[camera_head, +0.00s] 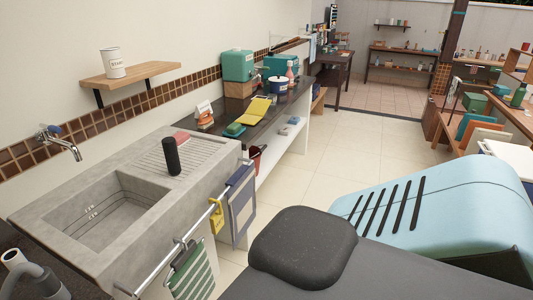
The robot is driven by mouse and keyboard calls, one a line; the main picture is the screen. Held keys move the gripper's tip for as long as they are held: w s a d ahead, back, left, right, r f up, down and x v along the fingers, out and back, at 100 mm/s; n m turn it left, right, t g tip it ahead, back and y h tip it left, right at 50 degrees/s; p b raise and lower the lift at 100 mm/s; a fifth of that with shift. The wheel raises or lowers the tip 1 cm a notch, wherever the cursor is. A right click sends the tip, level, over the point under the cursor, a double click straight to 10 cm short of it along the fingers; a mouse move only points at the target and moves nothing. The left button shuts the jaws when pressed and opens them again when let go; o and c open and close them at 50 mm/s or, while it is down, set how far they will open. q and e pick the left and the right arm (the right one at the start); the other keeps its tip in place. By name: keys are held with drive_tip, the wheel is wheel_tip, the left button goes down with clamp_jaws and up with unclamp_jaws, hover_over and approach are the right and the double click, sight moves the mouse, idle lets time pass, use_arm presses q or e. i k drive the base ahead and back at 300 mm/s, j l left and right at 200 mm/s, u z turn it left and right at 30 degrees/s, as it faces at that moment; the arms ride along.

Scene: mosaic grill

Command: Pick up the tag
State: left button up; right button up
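I cannot tell for sure which thing is the tag. A small yellow piece (216,216) hangs on the metal rail (180,250) along the front of the grey sink counter, between a blue-grey cloth (241,205) and a green-and-white striped cloth (191,272). A small white card (204,110) with dark marks stands on the dark counter beyond the sink. Neither of my grippers shows in the head view, and nothing is seen being held.
The concrete sink (118,212) has a dark cylinder (171,156) standing on its draining side. The dark counter (262,122) holds a yellow item (255,110), a green sponge-like block (235,130) and teal boxes (238,65). Pale tiled floor (350,150) is open beyond.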

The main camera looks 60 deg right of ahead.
sight(217, 221)
drive_tip(key=z, duration=1.4)
